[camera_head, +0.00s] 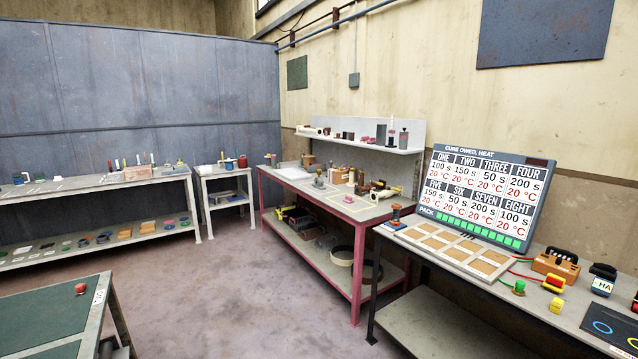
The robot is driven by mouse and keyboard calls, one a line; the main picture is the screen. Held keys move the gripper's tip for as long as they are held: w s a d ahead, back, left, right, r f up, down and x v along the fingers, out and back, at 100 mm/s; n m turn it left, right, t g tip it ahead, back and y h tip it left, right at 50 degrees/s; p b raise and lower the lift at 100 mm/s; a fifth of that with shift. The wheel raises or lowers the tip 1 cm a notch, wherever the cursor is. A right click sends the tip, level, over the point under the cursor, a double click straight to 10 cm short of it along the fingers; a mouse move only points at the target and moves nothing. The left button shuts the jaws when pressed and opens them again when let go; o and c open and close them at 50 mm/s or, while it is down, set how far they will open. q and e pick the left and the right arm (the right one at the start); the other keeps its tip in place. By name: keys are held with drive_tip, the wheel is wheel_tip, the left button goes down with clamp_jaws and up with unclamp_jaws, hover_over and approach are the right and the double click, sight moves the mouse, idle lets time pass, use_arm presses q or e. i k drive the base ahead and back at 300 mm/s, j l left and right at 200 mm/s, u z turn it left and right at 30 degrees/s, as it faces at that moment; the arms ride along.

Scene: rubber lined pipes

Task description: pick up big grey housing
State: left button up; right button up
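I cannot make out for sure which thing is the big grey housing. A grey upright piece (404,139) stands at the right end of the wall shelf (350,142), beside a darker piece (381,134). A small grey-green piece (319,183) stands on the bench with the red frame (357,272), among several small parts. All of these are far off and small. Neither of my grippers is in view.
A bench at the right holds a tilted sign board (482,198) and a partitioned wooden tray (455,250). A long grey table (90,186) lines the blue wall. A green-topped table (45,317) stands near left. The middle floor (230,285) is clear.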

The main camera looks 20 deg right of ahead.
sight(318, 183)
drive_tip(key=z, duration=0.4)
drive_tip(key=i+l+u, duration=0.15)
drive_tip(key=i, duration=1.05)
drive_tip(key=i+u, duration=0.35)
drive_tip(key=i, duration=0.5)
drive_tip(key=i+l+u, duration=0.1)
drive_tip(key=i+u, duration=0.25)
drive_tip(key=i, duration=0.45)
drive_tip(key=i+u, duration=0.1)
drive_tip(key=i, duration=0.75)
